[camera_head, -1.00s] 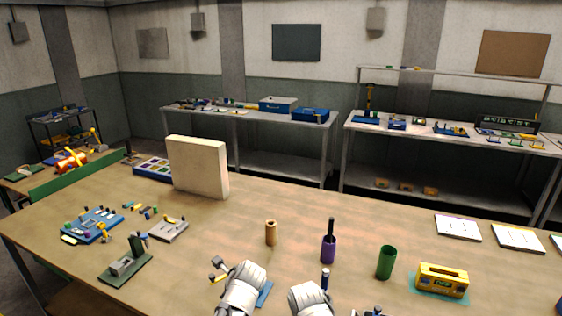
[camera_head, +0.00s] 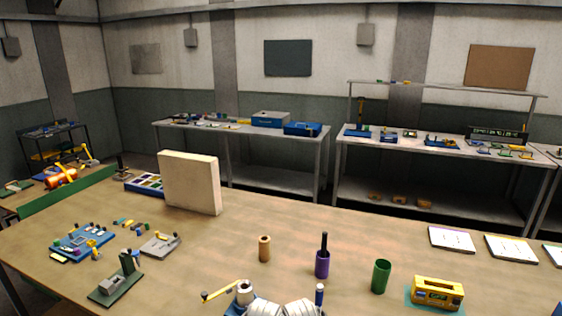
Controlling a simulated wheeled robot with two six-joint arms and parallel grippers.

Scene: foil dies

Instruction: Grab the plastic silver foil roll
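A small silver-grey cylinder with a dark hole (camera_head: 245,291) stands at the bottom edge, left of centre, beside a yellow-and-dark tool. It may be the silver foil roll, but it is too small and partly covered to be sure. Two pale ribbed parts of mine, on the left (camera_head: 264,309) and on the right (camera_head: 299,308), lie close together at the bottom edge. They are cut off by the frame, and no fingers can be made out. I cannot tell whether either gripper is open or holds anything.
A blue cylinder (camera_head: 320,293) is near my right side. A white panel (camera_head: 190,183) stands at the back left.

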